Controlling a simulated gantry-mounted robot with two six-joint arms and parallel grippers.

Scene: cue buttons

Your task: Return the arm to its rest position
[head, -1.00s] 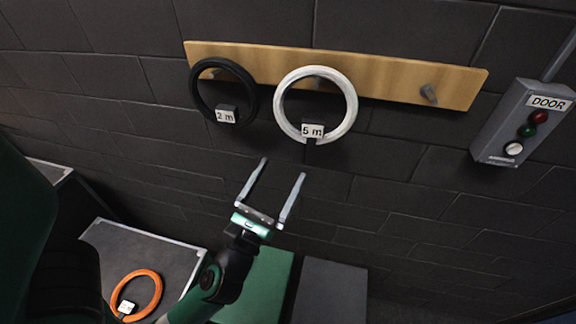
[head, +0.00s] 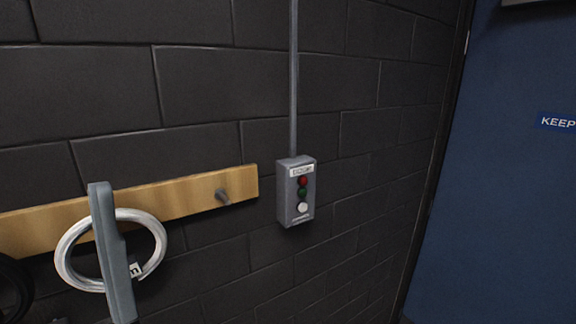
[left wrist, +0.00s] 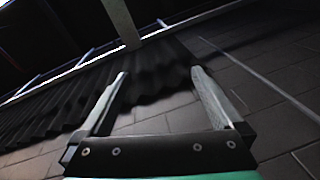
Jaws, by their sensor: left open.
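My left gripper (left wrist: 160,73) is open and empty in the left wrist view, its two fingers apart with dark wall and ribbed panels beyond. In the head view one grey finger of it (head: 113,245) stands upright at the lower left, in front of the white ring. No object is between the fingers. My right gripper is in neither view.
A white ring (head: 69,249) hangs on the wooden peg board (head: 170,203); a bare peg (head: 236,186) is at its right end. A black ring (head: 14,285) is cut off at left. A grey button box (head: 296,190) is on the wall. A blue door (head: 510,190) stands right.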

